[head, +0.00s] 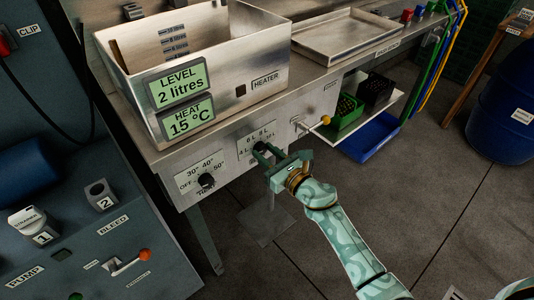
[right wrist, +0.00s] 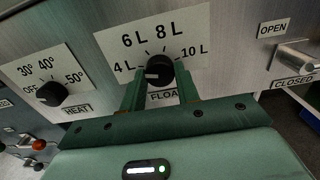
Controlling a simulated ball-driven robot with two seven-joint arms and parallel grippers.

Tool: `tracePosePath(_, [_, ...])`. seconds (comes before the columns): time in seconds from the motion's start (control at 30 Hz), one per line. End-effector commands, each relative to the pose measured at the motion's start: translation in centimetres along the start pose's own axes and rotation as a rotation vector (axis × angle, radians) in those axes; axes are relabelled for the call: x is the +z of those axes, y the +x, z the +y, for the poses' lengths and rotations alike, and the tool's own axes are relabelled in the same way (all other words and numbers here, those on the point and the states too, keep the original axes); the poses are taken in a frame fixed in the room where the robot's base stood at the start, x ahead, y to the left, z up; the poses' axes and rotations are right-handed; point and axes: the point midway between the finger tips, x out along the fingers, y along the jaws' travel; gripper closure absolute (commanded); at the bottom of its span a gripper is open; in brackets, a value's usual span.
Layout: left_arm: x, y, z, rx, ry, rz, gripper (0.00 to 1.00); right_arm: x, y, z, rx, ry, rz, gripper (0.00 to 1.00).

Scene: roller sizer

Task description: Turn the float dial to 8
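The float dial (right wrist: 159,71) is a round black knob on a white scale plate marked 4 L, 6 L, 8 L and 10 L. Its pale pointer mark faces left, near the 4 L side. My right gripper (right wrist: 159,82) is open, with one green finger on each side of the dial; whether either finger touches it I cannot tell. In the head view my right gripper (head: 266,154) reaches the tank front and hides most of the dial. My left gripper is not in view.
A heat dial (head: 206,180) sits left of the float dial. A yellow-tipped valve lever (head: 325,120) sticks out on the right. The metal tank (head: 225,85) above shows level 2 litres and heat 15 °C. A green crate (head: 347,112) stands on the right shelf.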

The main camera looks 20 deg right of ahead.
Motion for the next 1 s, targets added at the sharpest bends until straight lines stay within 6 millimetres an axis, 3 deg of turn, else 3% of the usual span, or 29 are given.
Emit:
tracePosePath(0.47, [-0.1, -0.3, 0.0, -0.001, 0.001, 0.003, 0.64, 0.1, -0.1, 0.0, 0.0, 0.123, 0.001, 0.91])
tracePosePath(1.0, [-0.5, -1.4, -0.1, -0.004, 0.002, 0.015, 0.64, 0.1, -0.1, 0.0, 0.0, 0.612, 0.001, 0.91])
